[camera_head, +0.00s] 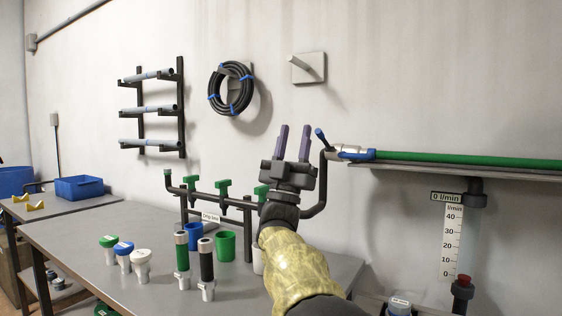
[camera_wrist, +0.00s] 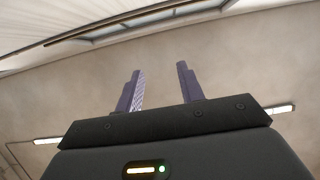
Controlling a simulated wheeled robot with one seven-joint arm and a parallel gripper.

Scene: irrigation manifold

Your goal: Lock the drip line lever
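The drip line is a green tube (camera_head: 460,160) that runs along a shelf on the right. At its left end is a pale metal coupling (camera_head: 340,149) with a blue part (camera_head: 357,155) on its tube side. A blue-tipped lever (camera_head: 321,136) sticks up and left from the coupling. My gripper (camera_head: 294,127) points upward just left of the lever, with its two purple fingers apart and nothing between them. In the wrist view my gripper (camera_wrist: 158,70) is also open and empty, facing the ceiling. The lever is not in the wrist view.
A black manifold pipe with green valves (camera_head: 223,187) runs behind my arm and bends up to the coupling. The table (camera_head: 90,240) holds colored caps, filters and cups. A flow gauge (camera_head: 453,240) hangs at right.

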